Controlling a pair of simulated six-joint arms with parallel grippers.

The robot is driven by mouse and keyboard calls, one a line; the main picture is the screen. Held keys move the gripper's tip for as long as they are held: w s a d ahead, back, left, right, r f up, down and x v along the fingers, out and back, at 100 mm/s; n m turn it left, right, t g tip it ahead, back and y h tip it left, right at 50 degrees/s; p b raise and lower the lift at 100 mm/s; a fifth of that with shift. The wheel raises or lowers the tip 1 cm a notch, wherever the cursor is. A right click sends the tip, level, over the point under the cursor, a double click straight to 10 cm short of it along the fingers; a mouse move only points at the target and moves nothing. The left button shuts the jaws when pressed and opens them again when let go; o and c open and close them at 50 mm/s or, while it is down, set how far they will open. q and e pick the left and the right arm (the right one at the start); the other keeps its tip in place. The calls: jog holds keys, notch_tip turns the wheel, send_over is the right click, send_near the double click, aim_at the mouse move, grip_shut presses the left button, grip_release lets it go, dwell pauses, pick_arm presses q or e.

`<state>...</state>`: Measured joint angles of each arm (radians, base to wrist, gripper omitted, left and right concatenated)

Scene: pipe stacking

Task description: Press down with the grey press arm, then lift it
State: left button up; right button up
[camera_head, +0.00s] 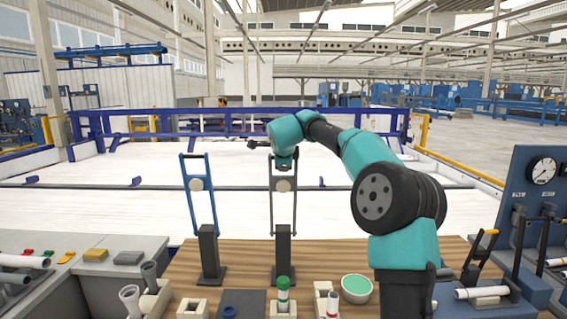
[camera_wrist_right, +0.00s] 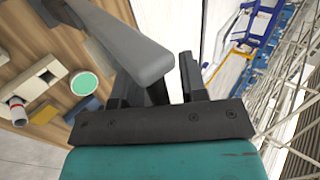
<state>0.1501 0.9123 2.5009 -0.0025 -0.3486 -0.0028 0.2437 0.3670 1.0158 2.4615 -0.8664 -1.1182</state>
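The grey press arm (camera_head: 283,203) stands raised, a tall upright frame on a dark post, in the middle of the table. My right gripper (camera_head: 283,160) is at its top; the wrist partly hides the contact. In the right wrist view the rounded grey bar of the press arm (camera_wrist_right: 135,52) crosses over one finger, its end near the gap. The fingers (camera_wrist_right: 165,90) stand apart; I cannot tell whether they touch the bar. A green-and-white pipe stack (camera_head: 283,294) stands in a pale holder in front of the grey press. My left gripper is not in view.
A blue press arm (camera_head: 187,190) stands raised to the left. A green-topped bowl (camera_head: 356,288), a red-and-white pipe (camera_head: 332,305) and grey pipes (camera_head: 130,299) are near the front. A gauge panel (camera_head: 543,170) with levers stands at the right.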

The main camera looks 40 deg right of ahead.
jog(key=shift+r, duration=0.1)
jog(key=v, duration=1.7)
jog(key=shift+a, duration=0.1)
